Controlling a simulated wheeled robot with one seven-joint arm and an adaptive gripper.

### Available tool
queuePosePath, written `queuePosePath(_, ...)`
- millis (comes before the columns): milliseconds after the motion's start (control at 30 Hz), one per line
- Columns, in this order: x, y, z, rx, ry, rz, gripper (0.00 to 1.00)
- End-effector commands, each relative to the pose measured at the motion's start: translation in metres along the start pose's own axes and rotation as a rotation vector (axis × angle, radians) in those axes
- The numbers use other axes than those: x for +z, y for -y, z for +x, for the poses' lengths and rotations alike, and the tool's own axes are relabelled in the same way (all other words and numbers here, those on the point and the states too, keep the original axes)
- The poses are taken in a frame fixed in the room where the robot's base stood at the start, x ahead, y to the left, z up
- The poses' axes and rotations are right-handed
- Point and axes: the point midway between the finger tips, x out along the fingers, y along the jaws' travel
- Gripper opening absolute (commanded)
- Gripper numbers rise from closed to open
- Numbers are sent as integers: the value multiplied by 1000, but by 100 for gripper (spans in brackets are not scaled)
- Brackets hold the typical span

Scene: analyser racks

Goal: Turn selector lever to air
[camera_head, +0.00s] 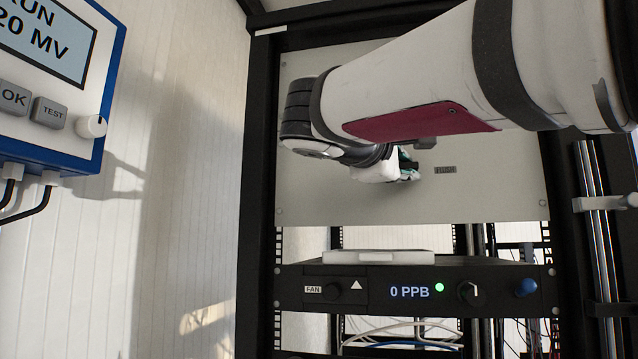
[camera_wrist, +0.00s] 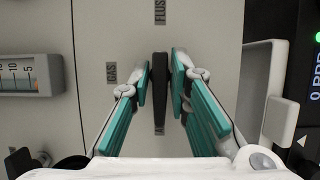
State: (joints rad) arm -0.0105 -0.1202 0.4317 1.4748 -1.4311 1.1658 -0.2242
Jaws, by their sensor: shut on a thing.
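The selector lever (camera_wrist: 159,92) is a narrow black bar on the pale grey panel (camera_head: 500,185). In the wrist view it stands lengthwise up the picture. My gripper (camera_wrist: 160,77) is shut on it, with a teal-padded finger at each side. My gripper also shows in the head view (camera_head: 408,168), at the panel and partly behind my arm. A FLUSH label (camera_wrist: 160,12) lies beyond the lever's upper end, and another label, seemingly GAS (camera_wrist: 111,72), lies to its left. A label by the lower end is mostly hidden by the lever, so I cannot read it.
Below the panel is a black rack unit (camera_head: 455,272) showing 0 PPB, with knobs and a pale tray-like part (camera_head: 378,257) above it. A blue-framed display box (camera_head: 60,80) hangs on the left wall. A flow gauge (camera_wrist: 30,76) is left in the wrist view.

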Motion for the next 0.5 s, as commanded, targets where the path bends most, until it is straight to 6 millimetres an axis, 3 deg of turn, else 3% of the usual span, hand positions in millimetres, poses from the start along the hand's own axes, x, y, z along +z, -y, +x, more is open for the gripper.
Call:
queuePosePath(467, 0, 1, 1, 3, 1, -15, 0)
queuePosePath(500, 0, 1, 1, 3, 1, -15, 22)
